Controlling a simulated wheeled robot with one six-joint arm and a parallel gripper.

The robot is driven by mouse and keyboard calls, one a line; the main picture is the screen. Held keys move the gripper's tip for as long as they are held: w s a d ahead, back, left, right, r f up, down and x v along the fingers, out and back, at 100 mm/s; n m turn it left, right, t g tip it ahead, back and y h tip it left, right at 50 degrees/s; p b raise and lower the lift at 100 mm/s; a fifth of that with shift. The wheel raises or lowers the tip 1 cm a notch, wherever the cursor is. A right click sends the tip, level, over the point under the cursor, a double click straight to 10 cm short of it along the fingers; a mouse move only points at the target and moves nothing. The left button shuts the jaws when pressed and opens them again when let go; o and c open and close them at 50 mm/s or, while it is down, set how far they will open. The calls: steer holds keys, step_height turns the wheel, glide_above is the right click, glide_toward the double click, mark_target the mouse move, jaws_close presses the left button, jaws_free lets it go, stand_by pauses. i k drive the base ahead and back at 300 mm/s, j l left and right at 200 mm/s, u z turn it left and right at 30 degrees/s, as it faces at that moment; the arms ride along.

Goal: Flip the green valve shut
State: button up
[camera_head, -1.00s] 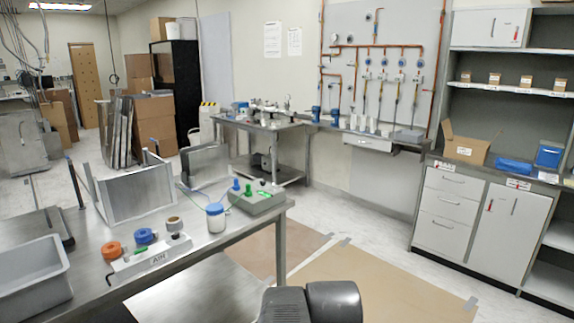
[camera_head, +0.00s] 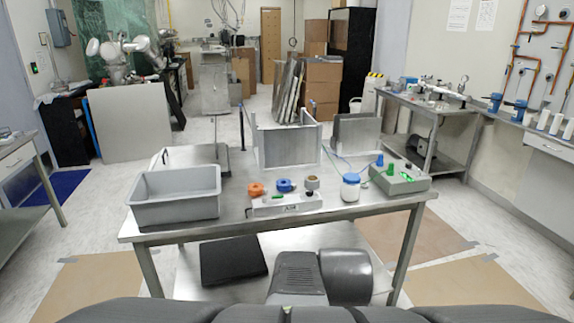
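A white block labelled AIR (camera_head: 290,209) sits on the steel bench (camera_head: 225,224) near its front edge. It carries an orange round knob (camera_head: 256,189), a blue round knob (camera_head: 284,185) and a small green lever (camera_head: 277,197). Further right, a grey-green box (camera_head: 401,183) has a green knob (camera_head: 390,168) on top and a blue one (camera_head: 380,159) beside it. I cannot tell for sure which green part is the valve, or its exact position. My gripper is not in view; grey parts of my own body show at the bottom.
A grey tub (camera_head: 175,207) stands at the bench's left end. A white jar with a blue lid (camera_head: 350,187) is between the AIR block and the grey-green box. Metal panels (camera_head: 286,146) stand behind. A dark slab (camera_head: 232,261) lies on the lower shelf.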

mark_target(264, 199)
steer(key=u, duration=0.25)
steer(key=i+j+u, duration=0.1)
steer(key=i, duration=0.45)
steer(key=i+j+u, duration=0.1)
steer(key=i, duration=0.4)
